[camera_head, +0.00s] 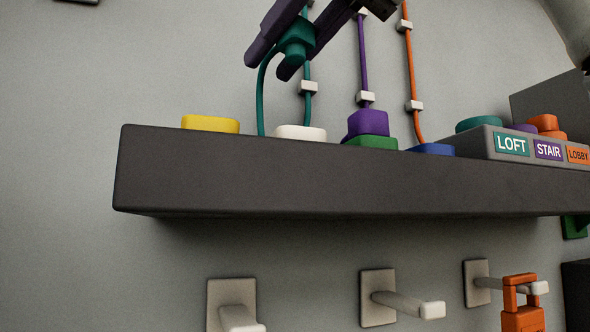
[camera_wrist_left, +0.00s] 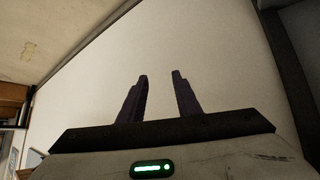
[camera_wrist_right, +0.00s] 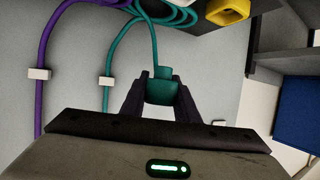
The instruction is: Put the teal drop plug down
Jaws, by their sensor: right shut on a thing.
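The teal drop plug (camera_head: 297,37) is held between the dark purple fingers of my right gripper (camera_head: 280,52), above the dark grey shelf (camera_head: 330,185). In the right wrist view the plug (camera_wrist_right: 161,93) sits between the fingers of the right gripper (camera_wrist_right: 163,82), with its teal cord running up from it. In the head view the cord loops down to the shelf beside the white block (camera_head: 300,133). The plug is clear of the shelf top. My left gripper (camera_wrist_left: 161,77) is open and empty in the left wrist view, before a pale surface.
The shelf carries a yellow block (camera_head: 210,124), a purple plug (camera_head: 367,122) on a green block (camera_head: 372,142), and a blue block (camera_head: 432,149). At right is a panel (camera_head: 480,142) labelled LOFT, STAIR and LOBBY.

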